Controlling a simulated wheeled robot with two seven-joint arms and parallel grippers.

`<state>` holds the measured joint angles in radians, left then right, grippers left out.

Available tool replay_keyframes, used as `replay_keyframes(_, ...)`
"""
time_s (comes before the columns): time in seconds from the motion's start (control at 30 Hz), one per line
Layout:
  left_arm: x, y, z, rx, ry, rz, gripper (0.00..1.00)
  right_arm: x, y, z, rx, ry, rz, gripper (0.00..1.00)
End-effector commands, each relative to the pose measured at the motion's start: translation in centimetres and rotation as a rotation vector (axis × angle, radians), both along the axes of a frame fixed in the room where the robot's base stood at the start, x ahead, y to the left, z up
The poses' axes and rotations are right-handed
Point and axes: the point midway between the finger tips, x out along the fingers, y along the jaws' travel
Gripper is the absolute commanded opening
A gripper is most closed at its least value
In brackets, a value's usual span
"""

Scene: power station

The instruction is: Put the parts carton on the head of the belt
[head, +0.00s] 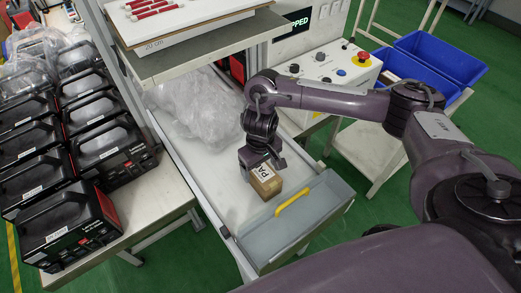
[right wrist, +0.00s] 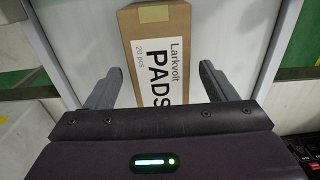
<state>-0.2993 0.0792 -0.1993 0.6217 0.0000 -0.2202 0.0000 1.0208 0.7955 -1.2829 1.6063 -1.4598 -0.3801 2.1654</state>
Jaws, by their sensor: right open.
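The parts carton (head: 267,186) is a small brown box with a white label, sitting in a long pale open drawer near its front end. In the right wrist view the carton (right wrist: 160,50) reads "Larkvolt PADS 20 pcs" and lies between the two fingers. My right gripper (head: 262,164) points down just above and behind the carton in the head view. It is open, with a finger on each side and gaps beside the carton. I cannot make out a belt for certain. My left gripper is not in view.
The drawer front has a yellow handle (head: 292,202). Clear plastic bags (head: 200,108) lie deeper in the drawer, under a shelf (head: 200,47). Black power units (head: 62,215) crowd the left table. A control box (head: 325,68) and blue bins (head: 440,60) stand at the back right.

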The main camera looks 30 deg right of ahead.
Motion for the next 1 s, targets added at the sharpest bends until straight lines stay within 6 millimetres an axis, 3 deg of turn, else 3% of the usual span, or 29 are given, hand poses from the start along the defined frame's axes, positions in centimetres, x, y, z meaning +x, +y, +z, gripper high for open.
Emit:
replay_keyframes(0.03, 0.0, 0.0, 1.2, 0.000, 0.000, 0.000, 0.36, 0.2, -0.1, 2.1, -0.001, -0.005, 0.001, 0.78)
replay_keyframes(0.1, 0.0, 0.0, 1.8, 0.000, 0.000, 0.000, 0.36, 0.1, -0.1, 3.5, -0.001, -0.004, 0.001, 0.78)
replay_keyframes(0.37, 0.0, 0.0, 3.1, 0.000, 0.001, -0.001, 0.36, 0.1, 0.0, 7.3, -0.001, -0.002, 0.000, 0.78)
replay_keyframes(1.0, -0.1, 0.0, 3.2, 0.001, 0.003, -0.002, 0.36, 0.0, 0.0, 7.9, 0.000, 0.001, -0.001, 0.78)
